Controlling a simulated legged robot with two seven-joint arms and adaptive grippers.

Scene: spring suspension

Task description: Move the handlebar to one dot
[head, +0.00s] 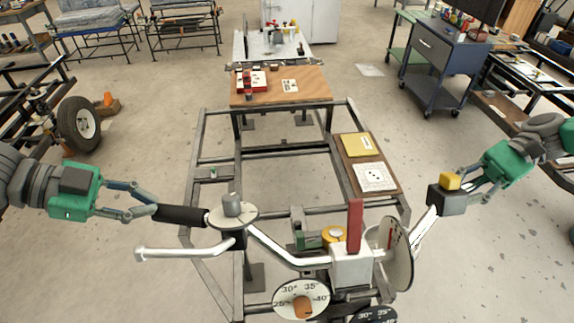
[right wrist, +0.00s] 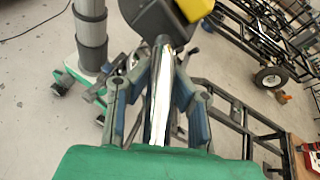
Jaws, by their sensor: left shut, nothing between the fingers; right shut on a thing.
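The handlebar (head: 285,252) is a bent silver tube with a black grip (head: 180,215) on its left and a silver lever (head: 185,252) below that grip. Its right side rises to a black block with a yellow top (head: 450,182). My left gripper (head: 150,203) is shut and empty at the outer end of the black grip. My right gripper (head: 460,190) is at the right end, by the black block. In the right wrist view its fingers (right wrist: 160,75) are shut around a silver bar of the handlebar. Round dials (head: 301,299) with angle numbers sit at the centre.
A red upright (head: 355,225) stands on a white block at the centre. A grey metal frame (head: 215,180) surrounds the front. A side board (head: 385,188) holds a yellow card and a dotted white card (head: 372,177). A wooden table (head: 310,88) stands behind. Floor is free on both sides.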

